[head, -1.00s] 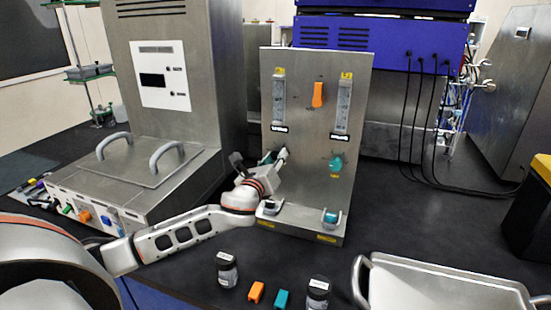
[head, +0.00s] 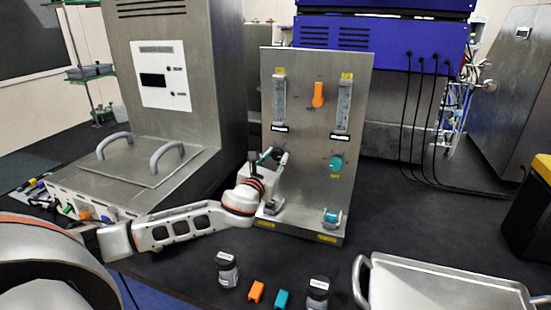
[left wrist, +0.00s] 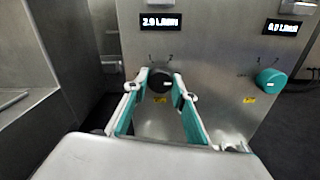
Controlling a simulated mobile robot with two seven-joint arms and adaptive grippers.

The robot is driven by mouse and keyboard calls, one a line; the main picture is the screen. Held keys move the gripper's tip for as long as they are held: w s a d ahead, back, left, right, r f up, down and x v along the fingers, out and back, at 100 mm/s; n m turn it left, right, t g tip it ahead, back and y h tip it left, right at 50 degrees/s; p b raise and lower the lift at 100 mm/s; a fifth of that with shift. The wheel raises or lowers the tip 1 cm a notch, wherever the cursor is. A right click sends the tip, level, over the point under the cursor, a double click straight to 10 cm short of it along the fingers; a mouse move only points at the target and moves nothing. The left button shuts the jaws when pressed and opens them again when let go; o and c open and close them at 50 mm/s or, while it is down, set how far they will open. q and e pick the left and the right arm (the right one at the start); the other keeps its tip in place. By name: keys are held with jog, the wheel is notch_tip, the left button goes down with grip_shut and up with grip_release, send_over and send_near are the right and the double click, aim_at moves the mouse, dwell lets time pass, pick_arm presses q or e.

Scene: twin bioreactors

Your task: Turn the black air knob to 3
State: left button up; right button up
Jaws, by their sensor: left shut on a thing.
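The black air knob (left wrist: 160,82) is on the lower left of the steel panel (head: 310,112), under the left flow tube (head: 279,98). My left gripper (left wrist: 161,84) has its two teal-lined fingers on either side of this knob and is shut on it. In the head view my left gripper (head: 274,158) reaches the panel from the front left and mostly hides the knob. The display (left wrist: 161,21) above the knob seems to read about 2.9 L/min. The knob's pointer is too small to read. My right gripper is not in view.
A teal knob (head: 336,163) sits to the right on the panel, and an orange switch (head: 318,94) above. A metal tray (head: 430,285) is at the front right.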

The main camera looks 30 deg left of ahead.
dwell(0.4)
pick_arm(q)
jog(key=o, duration=1.1)
jog(key=shift+s, duration=0.15)
jog(key=v, duration=1.1)
jog(key=shift+s, duration=0.35)
jog(key=shift+f, duration=0.15)
